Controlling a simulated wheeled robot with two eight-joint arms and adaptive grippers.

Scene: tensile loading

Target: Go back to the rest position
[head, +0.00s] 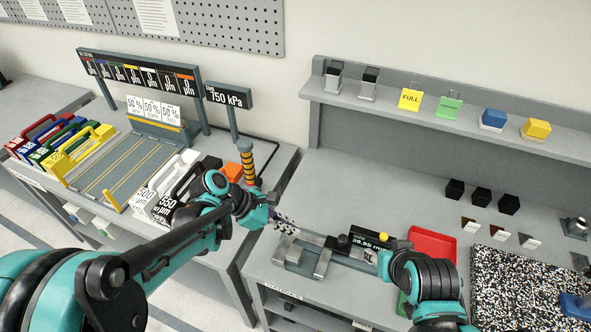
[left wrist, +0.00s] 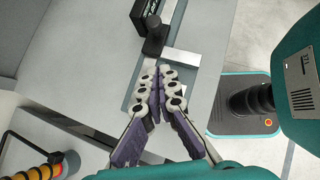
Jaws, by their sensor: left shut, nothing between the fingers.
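My left gripper (head: 287,226) reaches in from the left over the bench, in front of the grey wall panel. In the left wrist view its two fingers (left wrist: 160,72) are together, with nothing between them.
A red tray (head: 433,246) and a speckled black-and-white mat (head: 530,290) lie on the right bench. A shelf (head: 420,113) with small blocks runs behind. On the left bench stand a striped post (head: 247,162), a grey rack (head: 125,170) and several coloured cases.

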